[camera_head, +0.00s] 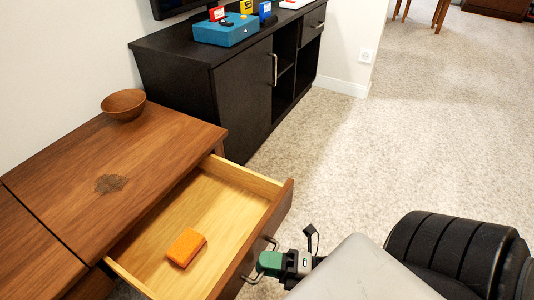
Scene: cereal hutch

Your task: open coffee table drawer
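The wooden coffee table (75,178) is at the left, and its drawer (225,190) is pulled far out toward the right. The drawer's pale inside shows, with an orange block (186,247) lying in it. A dark metal handle (272,243) is on the drawer's brown front. My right gripper (268,263) is at this handle, its green tip overlapping it in the picture. I cannot tell whether the fingers are shut on the handle. My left gripper is not in view.
A brown bowl (123,104) stands on the table's far corner. A black cabinet (240,95) stands along the wall behind, bearing a blue box (226,30) and small coloured items. Carpet (420,120) on the right is clear.

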